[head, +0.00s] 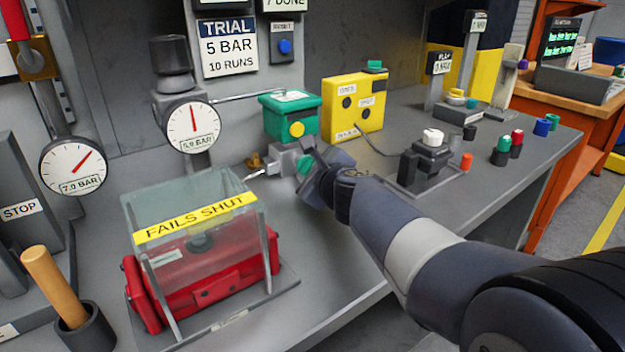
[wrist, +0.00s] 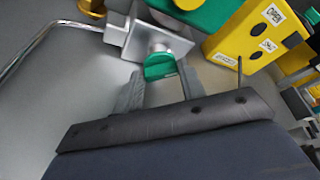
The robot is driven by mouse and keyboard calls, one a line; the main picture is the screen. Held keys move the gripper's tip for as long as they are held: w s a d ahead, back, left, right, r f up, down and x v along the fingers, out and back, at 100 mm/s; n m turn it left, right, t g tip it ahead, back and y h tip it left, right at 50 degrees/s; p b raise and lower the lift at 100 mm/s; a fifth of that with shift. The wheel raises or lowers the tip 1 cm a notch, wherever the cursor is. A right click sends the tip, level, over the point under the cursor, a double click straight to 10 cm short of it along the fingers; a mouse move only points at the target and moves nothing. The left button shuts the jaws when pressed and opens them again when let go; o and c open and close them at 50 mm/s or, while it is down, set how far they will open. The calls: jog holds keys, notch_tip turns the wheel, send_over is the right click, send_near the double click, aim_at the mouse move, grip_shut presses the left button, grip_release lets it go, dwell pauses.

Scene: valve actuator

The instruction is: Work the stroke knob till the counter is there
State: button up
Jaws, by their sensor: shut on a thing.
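A green knob (head: 304,166) sits on the front of a grey metal valve body (head: 285,160), under a green actuator box (head: 290,116) with a yellow round cap. My gripper (head: 312,172) is at the knob, its fingers on either side. In the wrist view the green knob (wrist: 160,66) lies between the two fingertips (wrist: 160,76), and the gripper is shut on it. A counter plate (head: 284,4) at the top edge is cut off; "DONE" shows on it, and its digit looks like 7.
A sign (head: 228,46) reads "TRIAL 5 BAR 10 RUNS". Dial gauges (head: 193,127) stand left of the valve. A clear "FAILS SHUT" cover (head: 165,210) over a red case (head: 200,280) stands front left.

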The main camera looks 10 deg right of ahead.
dwell(0.4)
jog(key=o, duration=1)
jog(key=shift+s, duration=0.15)
jog(key=p+v, duration=0.3)
jog(key=v, duration=0.6)
jog(key=shift+s+r, duration=0.15)
jog(key=shift+s, duration=0.1)
jog(key=shift+s+p, duration=0.4)
jog(key=shift+s, duration=0.1)
jog(key=shift+c, duration=0.2)
